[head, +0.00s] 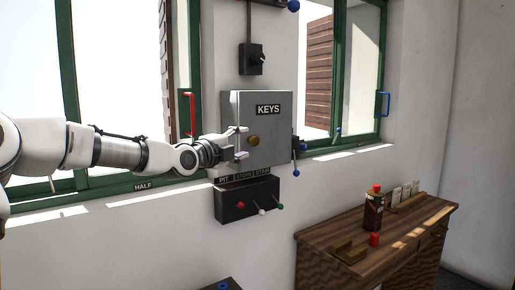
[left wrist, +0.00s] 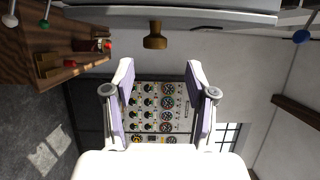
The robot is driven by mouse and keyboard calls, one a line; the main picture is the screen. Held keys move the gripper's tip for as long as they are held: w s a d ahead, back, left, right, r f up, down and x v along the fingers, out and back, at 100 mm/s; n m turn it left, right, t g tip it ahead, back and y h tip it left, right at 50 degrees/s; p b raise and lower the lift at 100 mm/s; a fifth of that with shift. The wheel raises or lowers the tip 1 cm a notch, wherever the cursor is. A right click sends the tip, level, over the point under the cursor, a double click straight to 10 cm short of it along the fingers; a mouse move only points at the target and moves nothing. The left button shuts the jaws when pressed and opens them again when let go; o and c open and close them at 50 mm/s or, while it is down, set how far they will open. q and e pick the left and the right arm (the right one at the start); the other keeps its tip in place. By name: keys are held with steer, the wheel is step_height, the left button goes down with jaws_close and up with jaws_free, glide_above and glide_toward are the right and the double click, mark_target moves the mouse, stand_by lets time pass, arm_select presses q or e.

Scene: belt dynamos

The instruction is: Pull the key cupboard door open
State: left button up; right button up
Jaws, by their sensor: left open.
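The grey key cupboard (head: 279,129), labelled KEYS, is fixed to the wall between two windows, and its door looks shut. A round brass knob (head: 253,140) sticks out of the door; it also shows in the left wrist view (left wrist: 155,37), beyond my fingertips. My left gripper (head: 243,143) is in front of the door, just left of the knob. Its fingers are apart with nothing between them, and in the left wrist view (left wrist: 157,75) a gap separates them from the knob. My right gripper is not in view.
A black switch box (head: 247,203) with coloured levers hangs below the cupboard, and a black rotary switch (head: 251,60) sits above. A wooden cabinet (head: 330,238) with a dark bottle (head: 373,212) stands lower right. A red window handle (head: 190,113) is left of the cupboard.

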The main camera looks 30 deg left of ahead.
mark_target(252, 141)
arm_select(q)
steer(key=w+f+b, duration=0.2)
steer(key=shift+w+a+b, duration=0.15)
steer(key=shift+a+b, duration=0.25)
steer(key=b, duration=0.2)
steer(key=shift+d+r+b, duration=0.1)
steer(key=shift+r+b, duration=0.2)
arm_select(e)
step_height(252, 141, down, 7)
arm_select(q)
steer(key=shift+w+d+r+p, duration=0.1)
steer(key=shift+w+r+p, duration=0.1)
steer(key=shift+r+p, duration=0.35)
steer(key=shift+w+d+r+p, duration=0.15)
steer(key=shift+r+p, duration=0.2)
steer(key=shift+p, duration=0.25)
steer(key=w, duration=0.1)
steer(key=w+p, duration=0.1)
steer(key=w, duration=0.1)
steer(key=w+f+p, duration=0.1)
steer(key=shift+w+a, duration=0.25)
steer(key=shift+w, duration=0.1)
steer(key=shift+s+d, duration=0.1)
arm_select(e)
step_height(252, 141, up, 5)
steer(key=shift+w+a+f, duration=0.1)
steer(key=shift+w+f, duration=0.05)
arm_select(q)
steer(key=shift+c, duration=0.7)
jaws_close()
